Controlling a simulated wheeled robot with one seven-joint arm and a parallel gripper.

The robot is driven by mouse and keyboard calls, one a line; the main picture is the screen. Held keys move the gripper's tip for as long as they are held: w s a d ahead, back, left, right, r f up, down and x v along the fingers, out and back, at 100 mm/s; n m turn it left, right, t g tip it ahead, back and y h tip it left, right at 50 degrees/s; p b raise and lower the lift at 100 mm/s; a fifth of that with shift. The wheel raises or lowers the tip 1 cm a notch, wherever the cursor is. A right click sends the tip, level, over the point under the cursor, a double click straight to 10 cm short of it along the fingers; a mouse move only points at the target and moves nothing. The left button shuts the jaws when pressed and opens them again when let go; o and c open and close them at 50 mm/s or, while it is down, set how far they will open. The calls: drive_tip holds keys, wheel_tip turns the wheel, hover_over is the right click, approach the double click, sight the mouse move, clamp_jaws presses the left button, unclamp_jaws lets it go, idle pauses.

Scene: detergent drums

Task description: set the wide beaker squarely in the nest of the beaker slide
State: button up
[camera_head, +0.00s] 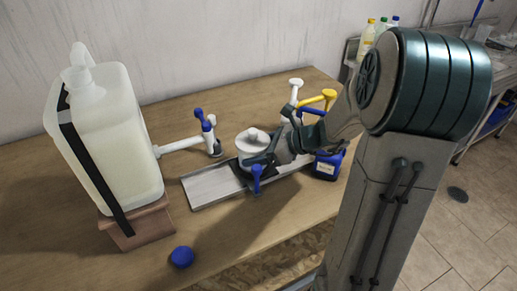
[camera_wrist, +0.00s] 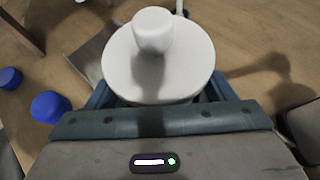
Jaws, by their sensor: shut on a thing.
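The wide beaker (camera_head: 251,146) is white and round, with a knob-like piece on top. My gripper (camera_head: 262,158) is shut on it from the right. In the wrist view the beaker (camera_wrist: 130,68) sits between the two blue-grey fingers of my gripper (camera_wrist: 158,98). The beaker slide (camera_head: 208,187) is a long pale rail on the table, with a dark plate beneath the beaker. The beaker is over the slide and looks about upright. Its underside and the nest are hidden, so I cannot tell whether it is seated.
A large white drum (camera_head: 115,130) stands at left on a brown stand (camera_head: 140,228); its pipe (camera_head: 180,145) carries a blue-handled tap (camera_head: 207,128). A blue lever (camera_head: 256,178) stands before the beaker. A blue canister (camera_head: 328,165) is right. A blue cap (camera_head: 182,257) lies near the front edge.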

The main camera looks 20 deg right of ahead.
drive_tip(key=shift+f+b, duration=0.3)
drive_tip(key=shift+f, duration=0.2)
drive_tip(key=o, duration=1.2)
drive_tip(key=shift+o, duration=0.2)
drive_tip(key=v, duration=0.7)
drive_tip(key=shift+d+r+p, duration=0.15)
drive_tip(key=shift+d+p, duration=0.05)
drive_tip(key=shift+p, duration=0.1)
drive_tip(key=shift+s, duration=0.15)
